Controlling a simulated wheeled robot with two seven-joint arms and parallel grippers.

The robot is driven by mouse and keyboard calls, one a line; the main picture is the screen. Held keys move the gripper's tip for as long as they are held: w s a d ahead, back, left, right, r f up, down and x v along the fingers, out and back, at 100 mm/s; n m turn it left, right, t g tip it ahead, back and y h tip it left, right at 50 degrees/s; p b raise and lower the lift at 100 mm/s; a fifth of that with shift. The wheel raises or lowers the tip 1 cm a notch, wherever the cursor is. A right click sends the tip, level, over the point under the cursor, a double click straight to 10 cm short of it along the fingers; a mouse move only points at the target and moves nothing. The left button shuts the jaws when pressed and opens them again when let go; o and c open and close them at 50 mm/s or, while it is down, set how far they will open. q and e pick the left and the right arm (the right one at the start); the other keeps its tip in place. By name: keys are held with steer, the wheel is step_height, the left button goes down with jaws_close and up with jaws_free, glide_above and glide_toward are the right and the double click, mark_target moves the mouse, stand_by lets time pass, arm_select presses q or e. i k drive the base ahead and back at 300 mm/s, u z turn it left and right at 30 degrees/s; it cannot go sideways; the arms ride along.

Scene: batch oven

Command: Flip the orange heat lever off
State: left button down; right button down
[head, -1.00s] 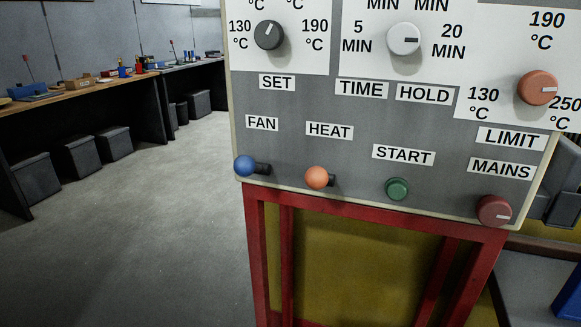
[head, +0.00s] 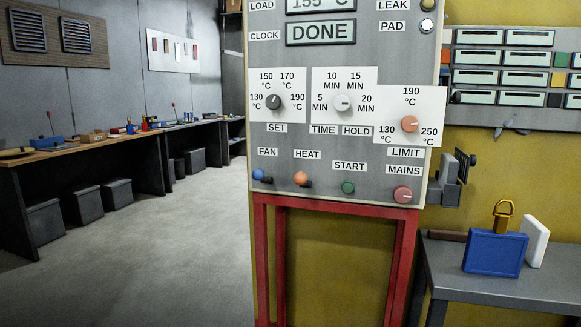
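The orange heat lever (head: 300,178) sits on the grey control panel (head: 330,130), below the HEAT label. Its orange knob end faces me and its dark stem shows at the lower right of the knob. The blue fan lever (head: 258,174) is to its left, and the green start button (head: 348,187) is to its right. The red mains knob (head: 402,194) is at the panel's lower right. Neither of my grippers is in view.
The panel stands on a red frame (head: 262,255). A grey table (head: 500,285) at right bears a blue padlock-like block (head: 494,254) and a white block (head: 535,242). A long workbench (head: 90,155) runs along the left wall.

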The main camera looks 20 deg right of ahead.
mark_target(300, 177)
steer(key=z, duration=0.45)
steer(key=i, duration=0.7)
steer(key=z, duration=0.6)
